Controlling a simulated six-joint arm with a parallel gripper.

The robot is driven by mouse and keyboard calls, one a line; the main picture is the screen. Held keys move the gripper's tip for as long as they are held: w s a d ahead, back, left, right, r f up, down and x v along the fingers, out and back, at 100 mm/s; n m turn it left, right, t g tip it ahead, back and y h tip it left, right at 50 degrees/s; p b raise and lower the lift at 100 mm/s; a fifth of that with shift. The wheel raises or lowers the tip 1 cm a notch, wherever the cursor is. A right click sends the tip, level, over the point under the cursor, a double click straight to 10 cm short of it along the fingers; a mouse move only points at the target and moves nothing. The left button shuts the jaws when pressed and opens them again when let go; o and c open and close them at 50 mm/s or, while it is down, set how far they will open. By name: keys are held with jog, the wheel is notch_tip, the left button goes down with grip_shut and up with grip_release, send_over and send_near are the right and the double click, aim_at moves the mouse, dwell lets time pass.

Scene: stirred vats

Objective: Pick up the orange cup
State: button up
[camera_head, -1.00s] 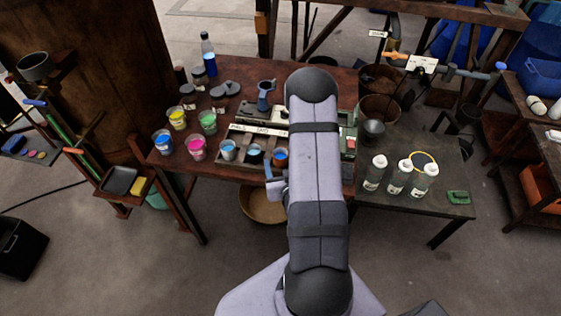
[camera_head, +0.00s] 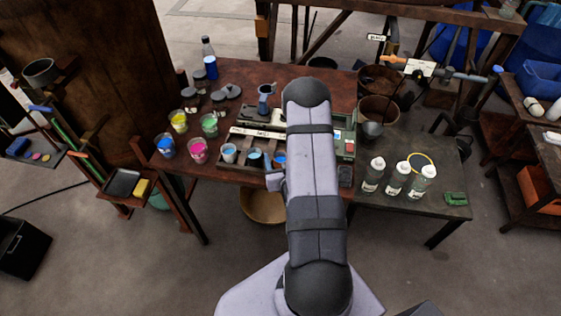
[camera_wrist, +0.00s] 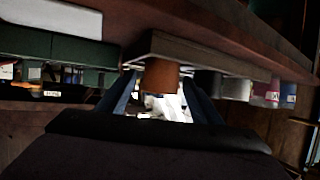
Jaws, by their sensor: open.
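The orange cup (camera_head: 280,160) holds something blue and stands at the right end of the row of cups on the table, close beside my arm. In the wrist view the orange cup (camera_wrist: 161,77) appears between the two blue fingers of my gripper (camera_wrist: 158,84). The fingers are open, one on each side of it, with a gap visible on both sides. I cannot tell how deep the cup is between them. In the head view my arm hides most of the gripper.
Pink (camera_head: 199,150), green and yellow cups stand further left. A tall bottle (camera_head: 209,58) stands at the back left.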

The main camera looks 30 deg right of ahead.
jog(key=c, duration=1.1)
jog(key=shift+c, duration=0.2)
jog(key=shift+r, duration=0.15)
notch_tip(320, 180, up, 10)
jog(key=b, duration=0.1)
